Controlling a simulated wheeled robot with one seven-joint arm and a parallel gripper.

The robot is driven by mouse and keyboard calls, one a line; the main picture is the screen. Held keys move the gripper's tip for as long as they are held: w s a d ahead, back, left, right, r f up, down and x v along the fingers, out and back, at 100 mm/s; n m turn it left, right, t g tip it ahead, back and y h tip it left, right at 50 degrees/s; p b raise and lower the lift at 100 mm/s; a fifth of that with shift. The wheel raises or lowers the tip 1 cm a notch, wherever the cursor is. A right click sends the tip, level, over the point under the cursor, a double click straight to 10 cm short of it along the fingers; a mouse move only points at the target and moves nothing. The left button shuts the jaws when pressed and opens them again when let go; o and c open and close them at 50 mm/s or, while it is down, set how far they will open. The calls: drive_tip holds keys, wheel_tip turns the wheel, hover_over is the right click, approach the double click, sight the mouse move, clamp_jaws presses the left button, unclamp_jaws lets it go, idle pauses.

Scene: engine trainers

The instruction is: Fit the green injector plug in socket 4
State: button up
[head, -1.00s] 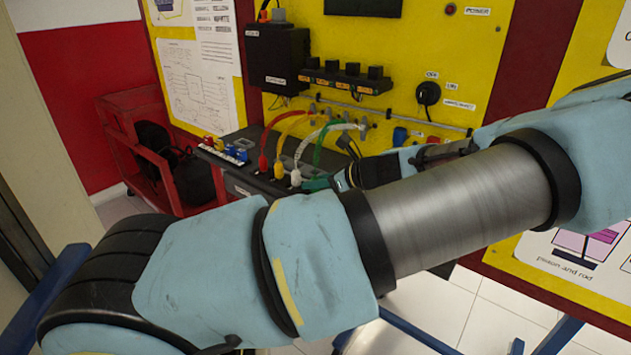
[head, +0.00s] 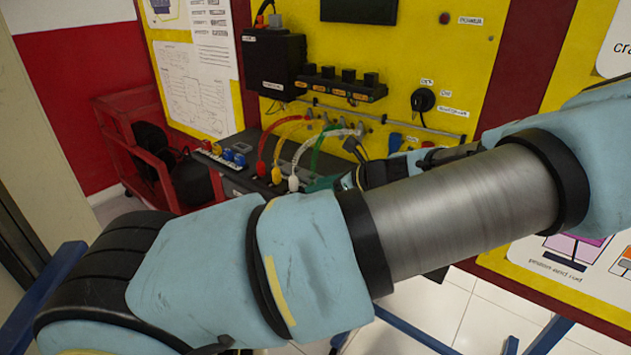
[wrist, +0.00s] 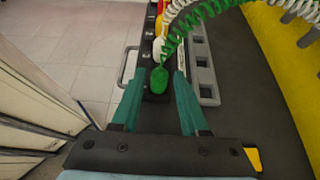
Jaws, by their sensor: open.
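The green injector plug (wrist: 160,80), with a coiled green cable, stands at the near end of a black strip (wrist: 146,52) in the wrist view. A white plug (wrist: 158,46) is just beyond it, with yellow and red plugs farther along. My gripper (wrist: 159,84) is open, its teal fingers on either side of the green plug; I cannot tell whether they touch it. In the head view the green cable (head: 316,152) runs down to my gripper (head: 322,184), and the plug itself is hidden. I cannot see whether the plug is seated or read a socket number.
A grey rail with square openings (wrist: 203,66) lies right of the strip. The red plug (head: 261,168), yellow plug (head: 277,175) and white plug (head: 293,183) stand on the dark bench top. A yellow panel (head: 450,55) rises behind.

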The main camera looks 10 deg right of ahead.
drive_tip(key=shift+p+v, duration=0.55)
drive_tip(key=shift+v, duration=0.35)
drive_tip(key=shift+r, duration=0.1)
drive_tip(key=shift+r, duration=0.1)
wheel_tip(320, 180, up, 4)
drive_tip(key=p, duration=0.4)
drive_tip(key=shift+a+r+p, duration=0.1)
drive_tip(key=shift+r+p, duration=0.1)
drive_tip(key=shift+p, duration=0.1)
drive_tip(key=shift+o, duration=0.3)
drive_tip(key=o, duration=0.5)
